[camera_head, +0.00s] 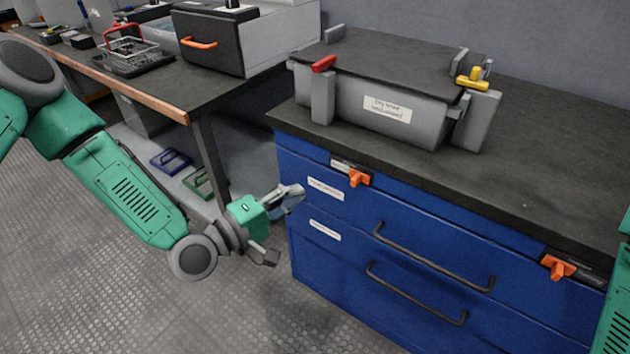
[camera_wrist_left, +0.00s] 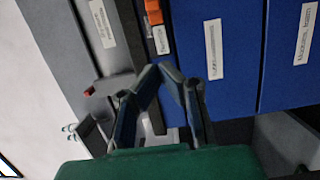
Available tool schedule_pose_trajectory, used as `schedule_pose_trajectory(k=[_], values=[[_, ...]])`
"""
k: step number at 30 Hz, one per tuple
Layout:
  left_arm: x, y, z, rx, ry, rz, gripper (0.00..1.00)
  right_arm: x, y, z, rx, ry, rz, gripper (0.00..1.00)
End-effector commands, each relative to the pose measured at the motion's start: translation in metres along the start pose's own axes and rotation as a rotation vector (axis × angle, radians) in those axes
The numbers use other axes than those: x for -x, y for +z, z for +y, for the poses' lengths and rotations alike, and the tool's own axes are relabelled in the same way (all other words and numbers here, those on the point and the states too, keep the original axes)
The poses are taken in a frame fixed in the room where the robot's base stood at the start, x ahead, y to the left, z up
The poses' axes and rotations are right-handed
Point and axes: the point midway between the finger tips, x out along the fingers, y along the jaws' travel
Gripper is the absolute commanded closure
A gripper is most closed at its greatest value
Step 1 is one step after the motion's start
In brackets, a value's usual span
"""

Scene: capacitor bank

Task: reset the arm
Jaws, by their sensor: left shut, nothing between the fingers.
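My left arm (camera_head: 125,195) comes in from the left, green with grey joints, bent at a low elbow. My left gripper (camera_head: 297,193) is in front of the left end of the blue drawer cabinet (camera_head: 400,222), below its worktop. It is shut with nothing held. Its dark fingers (camera_wrist_left: 172,72) also show in the left wrist view, with the cabinet's blue drawer fronts behind them. From these views I cannot tell whether the gripper touches the cabinet. A green part of my right arm (camera_head: 612,310) shows at the right edge; its gripper is out of view.
A grey lidded case (camera_head: 400,85) with red and yellow latches stands on the dark worktop (camera_head: 560,150). Orange latches (camera_head: 358,178) and black handles (camera_head: 432,262) stick out of the cabinet front. A workbench (camera_head: 150,90) stands at the back left. Open floor (camera_head: 80,290) lies left.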

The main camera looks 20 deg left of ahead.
Motion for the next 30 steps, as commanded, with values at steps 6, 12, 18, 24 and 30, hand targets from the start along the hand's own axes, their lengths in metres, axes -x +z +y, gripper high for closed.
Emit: schedule_pose_trajectory(k=[6,12,18,24,30], values=[[0.005,0.001,0.0,-0.003,-0.002,0.001,1.0,0.001,0.0,-0.001,0.003,-0.002,0.0,0.6],[0.001,0.007,0.002,-0.011,-0.007,-0.001,1.0,0.001,0.0,-0.001,0.002,-0.001,0.0,0.6],[0.003,0.005,0.0,-0.009,-0.009,-0.001,1.0,0.002,0.0,-0.001,0.001,-0.001,0.0,0.6],[0.026,0.041,-0.039,-0.132,-0.261,-0.095,1.0,0.021,-0.001,-0.001,0.002,-0.001,0.0,0.6],[0.133,0.09,-0.108,-0.49,-0.83,-0.386,1.0,0.058,-0.004,-0.001,0.003,-0.001,0.001,0.6]])
